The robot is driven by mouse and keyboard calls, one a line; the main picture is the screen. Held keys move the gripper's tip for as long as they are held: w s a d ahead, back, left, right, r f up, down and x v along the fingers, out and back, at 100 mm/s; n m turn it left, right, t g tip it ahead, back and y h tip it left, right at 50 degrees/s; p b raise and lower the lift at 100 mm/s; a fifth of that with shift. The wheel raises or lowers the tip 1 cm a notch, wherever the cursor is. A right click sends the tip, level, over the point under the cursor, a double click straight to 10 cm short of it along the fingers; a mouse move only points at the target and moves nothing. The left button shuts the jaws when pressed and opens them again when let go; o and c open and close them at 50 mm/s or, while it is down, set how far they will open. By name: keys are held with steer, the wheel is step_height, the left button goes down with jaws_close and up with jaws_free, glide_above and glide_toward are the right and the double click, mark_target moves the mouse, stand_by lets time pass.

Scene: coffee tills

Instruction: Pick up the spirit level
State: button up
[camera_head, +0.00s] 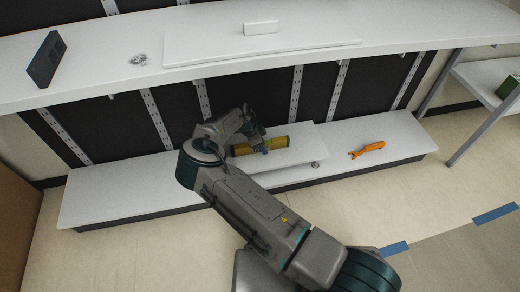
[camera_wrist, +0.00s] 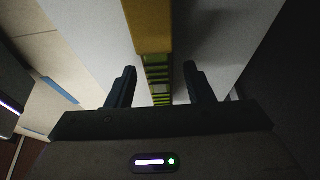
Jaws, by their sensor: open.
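The spirit level appears to be the long yellow bar (camera_head: 290,143) lying on the raised white board of the low shelf in the head view. In the wrist view its yellow body (camera_wrist: 153,28) runs down from the top edge, with a green and dark striped part between my fingers. My gripper (camera_wrist: 160,82) is open, one finger on each side of the bar, with gaps visible on both sides. In the head view my gripper (camera_head: 262,144) is at the bar and hides part of it. Whether a finger touches it I cannot tell.
An orange tool (camera_head: 367,149) lies to the right on the low shelf (camera_head: 408,136). The upper shelf (camera_head: 110,88) overhangs behind, holding a dark box (camera_head: 46,60), a small clear item (camera_head: 138,59) and a white block (camera_head: 261,27). The shelf's left end is clear.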

steer(key=shift+w+d+f, duration=0.1)
steer(key=shift+d+f, duration=0.1)
steer(key=shift+f, duration=0.25)
jaws_close()
steer(key=shift+r, duration=0.1)
